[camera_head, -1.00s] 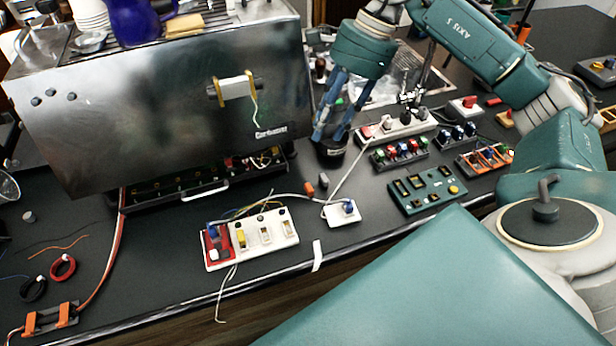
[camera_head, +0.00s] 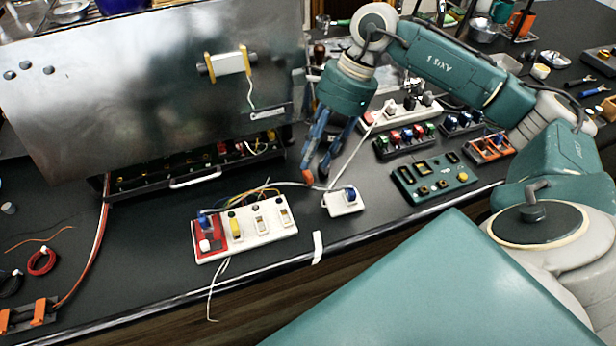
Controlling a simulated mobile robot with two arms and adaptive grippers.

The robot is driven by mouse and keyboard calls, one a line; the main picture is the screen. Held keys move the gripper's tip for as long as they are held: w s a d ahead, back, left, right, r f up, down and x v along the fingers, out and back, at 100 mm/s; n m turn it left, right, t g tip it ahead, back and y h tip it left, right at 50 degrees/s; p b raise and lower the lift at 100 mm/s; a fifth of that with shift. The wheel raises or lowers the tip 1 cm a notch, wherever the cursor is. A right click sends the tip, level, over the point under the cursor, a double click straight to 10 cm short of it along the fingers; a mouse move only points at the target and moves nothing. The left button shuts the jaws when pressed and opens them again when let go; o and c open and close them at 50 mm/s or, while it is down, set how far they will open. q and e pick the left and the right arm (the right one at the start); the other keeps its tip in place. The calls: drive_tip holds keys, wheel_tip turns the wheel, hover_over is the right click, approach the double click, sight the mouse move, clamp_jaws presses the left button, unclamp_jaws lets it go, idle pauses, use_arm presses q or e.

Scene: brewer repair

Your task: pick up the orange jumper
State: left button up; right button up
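The small orange jumper (camera_head: 307,177) lies on the dark worktop, between the metal machine and the small white switch block. My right gripper (camera_head: 316,176) points down over it, with its blue-grey fingers apart. The left fingertip is right at the jumper and partly overlaps it. I cannot tell whether they touch. Nothing is visibly held. My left gripper is not in view.
A white panel with switches and wires (camera_head: 245,228) lies at front left of the gripper. The small white switch block (camera_head: 344,201) sits close on the right, with a cable running past. A green control board (camera_head: 434,176) lies further right. The metal machine (camera_head: 150,95) stands behind.

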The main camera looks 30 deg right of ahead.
sight(308, 174)
drive_tip(key=shift+s+a+f, duration=0.1)
drive_tip(key=shift+a+f, duration=0.05)
drive_tip(key=shift+f, duration=0.3)
drive_tip(key=p+x, duration=0.2)
drive_tip(key=x, duration=0.1)
drive_tip(key=shift+s+f, duration=0.1)
drive_tip(key=shift+f, duration=0.2)
drive_tip(key=shift+a+f, duration=0.1)
drive_tip(key=shift+f, duration=0.2)
drive_tip(key=shift+c, duration=0.5)
drive_tip(key=c, duration=0.7)
